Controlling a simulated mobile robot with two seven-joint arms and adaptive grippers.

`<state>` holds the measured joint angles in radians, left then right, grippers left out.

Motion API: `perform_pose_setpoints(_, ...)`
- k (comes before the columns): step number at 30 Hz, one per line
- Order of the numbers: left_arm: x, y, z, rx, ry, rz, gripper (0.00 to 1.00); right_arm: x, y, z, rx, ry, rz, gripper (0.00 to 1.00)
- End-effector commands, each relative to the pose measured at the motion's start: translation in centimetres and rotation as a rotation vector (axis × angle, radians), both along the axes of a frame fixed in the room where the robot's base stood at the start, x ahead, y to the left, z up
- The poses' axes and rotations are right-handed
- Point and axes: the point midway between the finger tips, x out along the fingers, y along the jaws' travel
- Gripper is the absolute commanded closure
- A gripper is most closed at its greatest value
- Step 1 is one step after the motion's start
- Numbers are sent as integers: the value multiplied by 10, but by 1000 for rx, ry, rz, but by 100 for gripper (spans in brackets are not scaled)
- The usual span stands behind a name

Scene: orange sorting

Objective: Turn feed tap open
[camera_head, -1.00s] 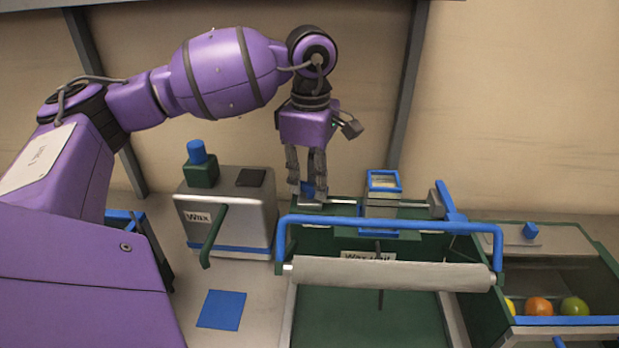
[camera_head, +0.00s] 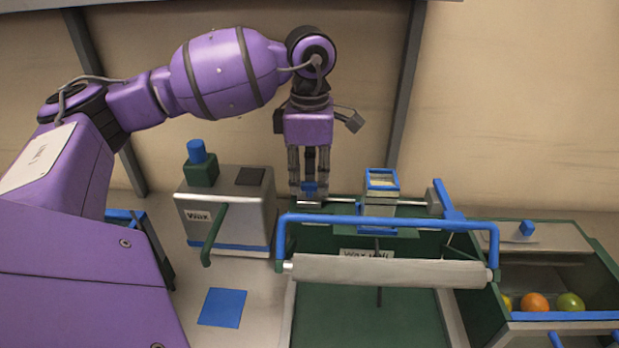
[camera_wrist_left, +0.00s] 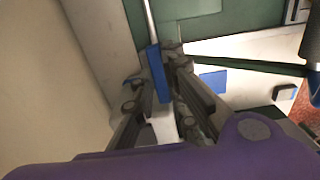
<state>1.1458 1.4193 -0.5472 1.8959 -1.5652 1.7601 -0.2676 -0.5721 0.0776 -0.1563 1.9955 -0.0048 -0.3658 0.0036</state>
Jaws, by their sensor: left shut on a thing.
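The feed tap has a small blue handle (camera_head: 310,187) on the metal pipe at the back left of the green wax unit (camera_head: 320,215). My left gripper (camera_head: 309,194) points down over it, with one finger on each side, shut on the blue handle. In the left wrist view the blue handle (camera_wrist_left: 158,73) shows as a long blue bar between the fingers (camera_wrist_left: 165,95), lined up with the pipe that runs away from it. The fingers hide part of the tap. My right gripper is not in view.
A grey wax tank (camera_head: 229,213) with a green lever stands left of the tap. A blue-framed roller (camera_head: 390,272) lies in front. A blue-framed sight box (camera_head: 381,190) is close on the right. Fruit lies in the bin (camera_head: 565,317) at far right.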

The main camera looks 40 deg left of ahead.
Motion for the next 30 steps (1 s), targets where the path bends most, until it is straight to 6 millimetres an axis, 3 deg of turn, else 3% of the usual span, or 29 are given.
perform_pose_setpoints(2, 1, 1, 2, 2, -5, 4, 100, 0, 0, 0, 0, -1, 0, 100)
perform_pose_setpoints(3, 1, 1, 2, 2, -5, 4, 84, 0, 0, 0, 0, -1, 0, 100)
perform_pose_setpoints(7, 1, 1, 1, 1, -3, 3, 69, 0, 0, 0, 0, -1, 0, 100)
perform_pose_setpoints(19, 1, 0, 9, 0, -2, 1, 69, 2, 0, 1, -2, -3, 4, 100)
perform_pose_setpoints(30, 1, 0, 83, -1, -8, 0, 69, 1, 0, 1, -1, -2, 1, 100)
